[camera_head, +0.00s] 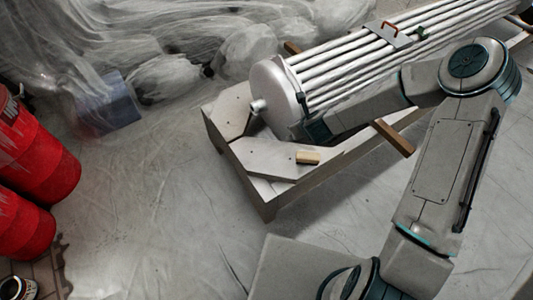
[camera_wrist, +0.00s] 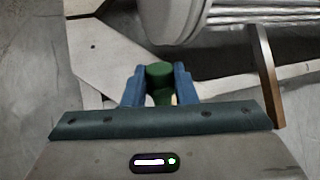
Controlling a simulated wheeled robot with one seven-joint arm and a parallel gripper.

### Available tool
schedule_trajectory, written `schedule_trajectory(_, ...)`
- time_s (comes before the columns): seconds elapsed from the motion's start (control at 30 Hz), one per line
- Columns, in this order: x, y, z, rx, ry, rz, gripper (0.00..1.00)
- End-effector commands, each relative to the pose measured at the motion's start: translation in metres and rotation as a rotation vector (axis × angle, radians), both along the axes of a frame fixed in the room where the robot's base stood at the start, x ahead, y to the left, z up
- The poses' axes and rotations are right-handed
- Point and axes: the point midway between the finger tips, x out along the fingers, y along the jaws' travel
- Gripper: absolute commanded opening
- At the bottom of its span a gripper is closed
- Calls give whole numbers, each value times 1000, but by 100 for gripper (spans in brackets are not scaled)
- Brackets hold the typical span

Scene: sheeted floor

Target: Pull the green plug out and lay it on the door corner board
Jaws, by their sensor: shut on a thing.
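In the wrist view, the green plug (camera_wrist: 159,72) is between the two blue fingers of my gripper (camera_wrist: 158,82), which is shut on it. Whether the plug is free of its seat cannot be told. In the head view, my gripper (camera_head: 318,130) is mostly hidden beside the lower end of the silver tube bundle, and the plug in it cannot be made out. A pale corner board (camera_head: 265,158) lies on the near corner of the wooden frame. A pale board with a dark hole also shows left of my gripper in the wrist view (camera_wrist: 108,58).
The silver tube bundle (camera_head: 345,75) lies along the frame, with a red handle (camera_head: 389,26) and a green part (camera_head: 421,32) on top. A small wooden block (camera_head: 307,157) sits on the corner board. Red drums (camera_head: 35,165) stand left. Sheeted floor between is clear.

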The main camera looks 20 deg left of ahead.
Motion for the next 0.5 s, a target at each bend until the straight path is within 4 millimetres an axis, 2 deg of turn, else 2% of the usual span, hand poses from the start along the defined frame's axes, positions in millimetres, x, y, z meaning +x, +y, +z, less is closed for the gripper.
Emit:
schedule_trajectory(0.03, -1, 13, -25, 70, 8, -50, 0)
schedule_trajectory(0.27, 0, 60, -66, 333, -27, -269, 0)
schedule_trajectory(0.5, -1, 100, -120, 579, -125, -499, 0)
